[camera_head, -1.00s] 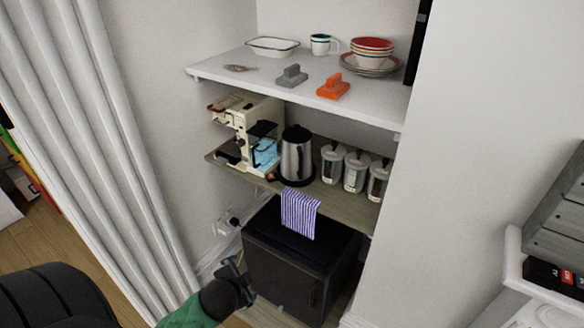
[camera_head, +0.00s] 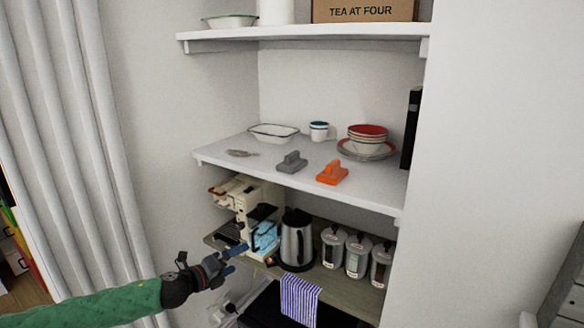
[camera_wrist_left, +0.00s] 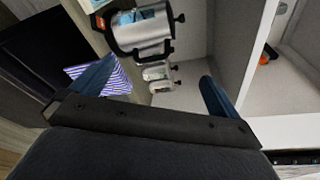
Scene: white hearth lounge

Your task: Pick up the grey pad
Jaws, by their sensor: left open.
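The grey pad (camera_head: 291,162) sits on the white middle shelf (camera_head: 240,172) near its front edge in the head view, with a raised grip on top. An orange pad of the same shape (camera_head: 332,173) sits just to its right; an orange thing, probably that pad, also shows in the left wrist view (camera_wrist_left: 268,53). My left gripper (camera_head: 233,260) is open and empty, below the shelf and to the left of the grey pad, in front of the coffee machine. In the left wrist view its blue fingers (camera_wrist_left: 155,85) are spread apart. My right gripper is not in view.
On the shelf are a white dish (camera_head: 273,133), a mug (camera_head: 319,131), stacked bowls (camera_head: 367,140) and a small flat item (camera_head: 241,153). Below stand a coffee machine (camera_head: 245,195), a kettle (camera_head: 296,240) and canisters (camera_head: 357,255). A striped cloth (camera_head: 300,300) hangs lower. An upper shelf (camera_head: 330,31) is overhead.

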